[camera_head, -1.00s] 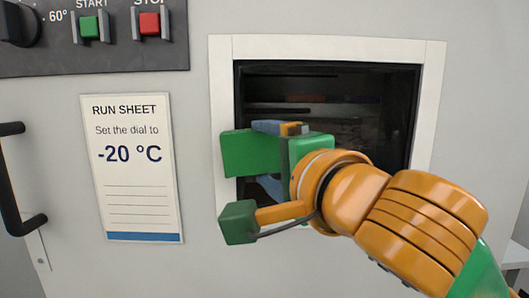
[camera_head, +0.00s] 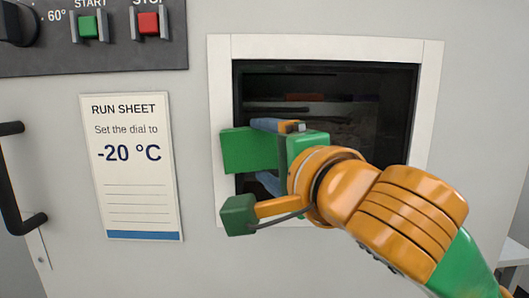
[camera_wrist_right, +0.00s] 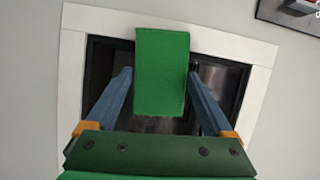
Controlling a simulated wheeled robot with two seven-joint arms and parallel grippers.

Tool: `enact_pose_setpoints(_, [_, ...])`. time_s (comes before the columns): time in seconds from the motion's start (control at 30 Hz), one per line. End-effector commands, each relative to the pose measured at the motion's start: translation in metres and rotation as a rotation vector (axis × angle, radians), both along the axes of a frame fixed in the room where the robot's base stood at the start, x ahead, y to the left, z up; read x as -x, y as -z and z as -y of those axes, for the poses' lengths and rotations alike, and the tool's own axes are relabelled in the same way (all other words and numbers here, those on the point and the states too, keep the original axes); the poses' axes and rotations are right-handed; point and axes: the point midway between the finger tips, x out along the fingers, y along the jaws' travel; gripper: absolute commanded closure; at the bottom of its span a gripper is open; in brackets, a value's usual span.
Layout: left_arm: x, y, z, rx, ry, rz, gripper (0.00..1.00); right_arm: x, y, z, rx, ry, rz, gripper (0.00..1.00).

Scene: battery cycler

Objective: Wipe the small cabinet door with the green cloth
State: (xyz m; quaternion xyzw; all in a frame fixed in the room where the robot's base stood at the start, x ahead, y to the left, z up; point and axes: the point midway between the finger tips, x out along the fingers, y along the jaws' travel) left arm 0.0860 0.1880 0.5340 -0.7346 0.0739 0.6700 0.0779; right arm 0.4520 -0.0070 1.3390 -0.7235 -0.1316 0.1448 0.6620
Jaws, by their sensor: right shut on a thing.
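The small cabinet door (camera_head: 395,110) is a dark, glassy panel in a white frame, set in the pale cabinet front; it also shows in the right wrist view (camera_wrist_right: 222,80). My right gripper (camera_head: 262,153) is in front of the panel's left part, its blue fingers on either side of the green cloth (camera_head: 247,150). In the right wrist view the cloth (camera_wrist_right: 162,70) looks like a thick green block between the fingers, its top end over the frame's upper edge. I cannot tell whether the cloth touches the door. My arm hides the door's lower right. My left gripper is out of view.
A run sheet (camera_head: 128,180) reading -20 °C is on the cabinet left of the door. A dark control panel (camera_head: 110,45) with green and red buttons and a dial is at the upper left. A black handle (camera_head: 22,220) sticks out at the left edge.

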Motion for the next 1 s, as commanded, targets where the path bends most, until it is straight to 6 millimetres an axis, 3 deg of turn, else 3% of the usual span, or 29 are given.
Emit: enact_pose_setpoints(1.0, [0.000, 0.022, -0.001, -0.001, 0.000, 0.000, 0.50, -0.004, 0.001, 0.084, -0.001, 0.003, -0.001, 0.58])
